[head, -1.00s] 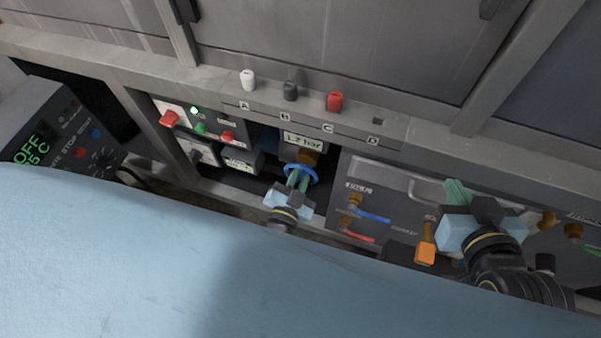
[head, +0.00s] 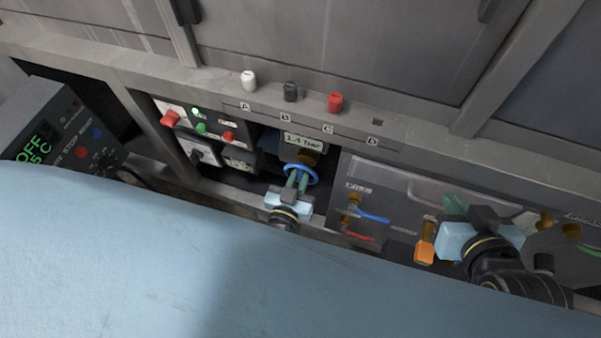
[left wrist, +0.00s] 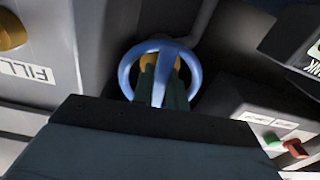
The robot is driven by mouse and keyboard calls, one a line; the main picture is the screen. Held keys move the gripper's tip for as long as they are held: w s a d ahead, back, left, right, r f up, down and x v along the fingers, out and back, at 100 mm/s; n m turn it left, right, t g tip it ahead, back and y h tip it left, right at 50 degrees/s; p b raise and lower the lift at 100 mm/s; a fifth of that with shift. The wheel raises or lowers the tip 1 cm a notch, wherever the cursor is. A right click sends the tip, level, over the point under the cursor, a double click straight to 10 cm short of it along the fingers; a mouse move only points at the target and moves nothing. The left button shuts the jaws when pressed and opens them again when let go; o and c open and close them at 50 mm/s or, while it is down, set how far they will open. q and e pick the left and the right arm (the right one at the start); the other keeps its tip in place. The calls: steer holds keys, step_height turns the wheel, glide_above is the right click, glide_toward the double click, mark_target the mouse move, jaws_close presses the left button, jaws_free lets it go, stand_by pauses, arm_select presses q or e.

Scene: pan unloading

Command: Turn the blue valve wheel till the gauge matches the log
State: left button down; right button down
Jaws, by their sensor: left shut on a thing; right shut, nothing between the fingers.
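The blue valve wheel (head: 301,170) sits on a brass fitting low in the middle bay in the head view. In the left wrist view the wheel (left wrist: 158,48) is a blue ring with a spoke. My left gripper (head: 299,180) is shut on the wheel, its green fingers reaching into the ring. The gauge display (head: 303,140) above the wheel shows a small reading that looks like 1.4 bar. A log is not clearly identifiable. My right gripper (head: 455,203) is shut and empty in front of the right panel.
White (head: 249,80), dark (head: 291,91) and red (head: 335,102) knobs stand on the ledge above labels A to D. A control box (head: 45,135) reading OFF is at left. Blue (head: 373,216) and red handles and an orange handle (head: 424,250) are on the right panel.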

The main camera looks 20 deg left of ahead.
stand_by(0.3)
arm_select(q)
steer(key=c, duration=1.4)
jaws_free()
steer(key=shift+s, duration=0.1)
